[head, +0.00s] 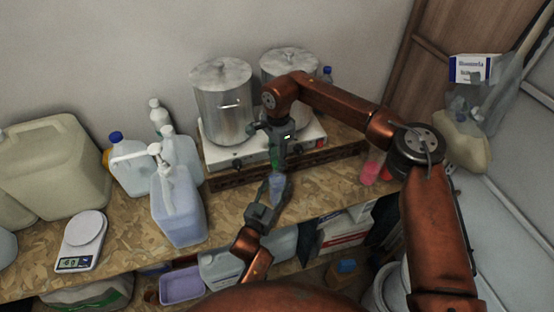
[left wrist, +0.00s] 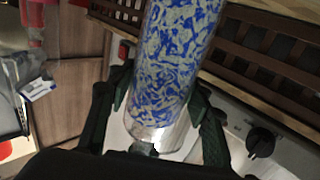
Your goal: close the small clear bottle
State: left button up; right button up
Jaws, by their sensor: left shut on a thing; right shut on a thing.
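The small clear bottle (head: 277,184), bluish in the head view, stands roughly upright in my left gripper (head: 268,197), in front of the hotplate. In the left wrist view the bottle (left wrist: 175,65) shows a mottled blue and pale pattern, with the fingers of my left gripper (left wrist: 158,108) shut on both its sides. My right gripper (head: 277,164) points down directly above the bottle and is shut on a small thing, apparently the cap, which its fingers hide. I cannot tell whether the cap touches the bottle's neck.
Two metal pots (head: 222,110) stand on a white hotplate (head: 250,150) on a dark wooden rack (head: 230,180). Jugs (head: 178,205) and a scale (head: 82,240) stand left on the worktop. A pink beaker (head: 371,168) stands right. The worktop's front edge is close to my left gripper.

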jog(key=shift+f, duration=0.5)
